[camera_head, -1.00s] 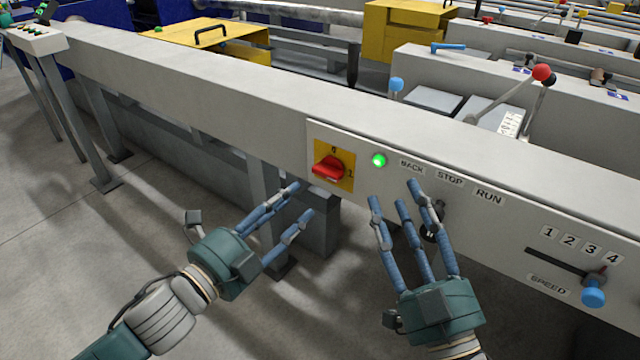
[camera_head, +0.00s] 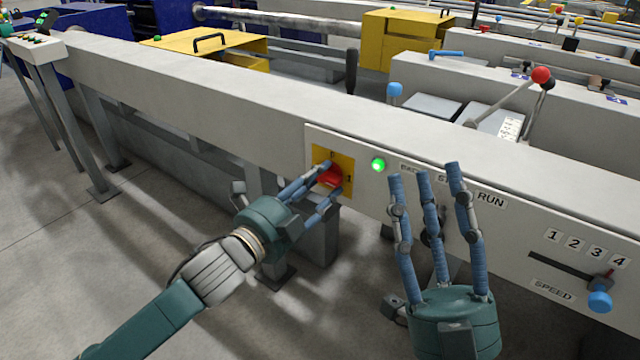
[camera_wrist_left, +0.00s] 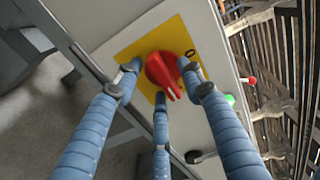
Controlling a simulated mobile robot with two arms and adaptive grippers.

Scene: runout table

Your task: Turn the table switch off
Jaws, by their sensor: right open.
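The red rotary switch (camera_head: 331,176) sits on a yellow plate (camera_head: 347,164) on the front panel, with a "1" mark at its right. My left gripper (camera_head: 322,184) is at the switch, its fingers partly covering it. In the left wrist view the red knob (camera_wrist_left: 163,70) lies between the spread fingertips (camera_wrist_left: 158,84), with a gap at the left finger; contact at the right finger is unclear. The green lamp (camera_head: 378,165) beside the switch is lit. My right gripper (camera_head: 424,174) is open and empty in front of the panel, hiding part of the labels.
A speed slider with a blue knob (camera_head: 599,301) is at the panel's right. A lever with a red ball (camera_head: 541,75) stands behind the beam. A yellow cover (camera_head: 203,40) lies beyond it. Open floor (camera_head: 60,270) is at the left.

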